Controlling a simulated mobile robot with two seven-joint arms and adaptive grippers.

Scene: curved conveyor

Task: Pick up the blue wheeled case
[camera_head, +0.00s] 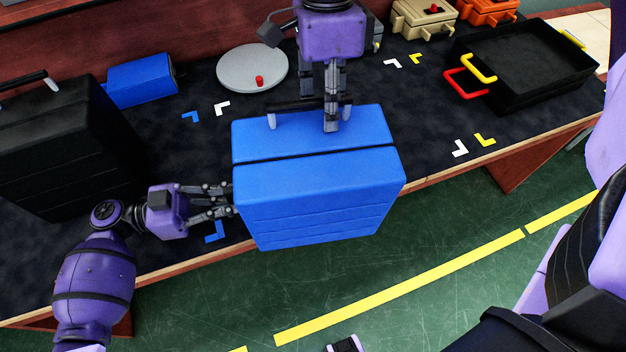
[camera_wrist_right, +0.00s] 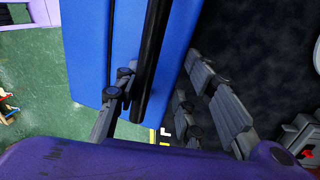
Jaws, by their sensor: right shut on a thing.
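The blue wheeled case (camera_head: 320,190) is at the front edge of the dark table, with part of it over the green floor. Its black handle (camera_head: 290,104) is on the top near the back. My right gripper (camera_head: 331,122) comes down from above and is shut on the handle. In the right wrist view the black handle (camera_wrist_right: 154,60) passes between its fingers, with the blue case (camera_wrist_right: 88,60) behind. My left gripper (camera_head: 232,200) is at the case's left side, its fingers apart. Whether its tips touch the case is unclear.
A black case (camera_head: 60,140) stands at the left, with a smaller blue box (camera_head: 142,80) behind. A round grey plate (camera_head: 252,68) with a red knob lies at the back. A black tray (camera_head: 530,55) with red and yellow handles is at the right. Table space right of the blue case is clear.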

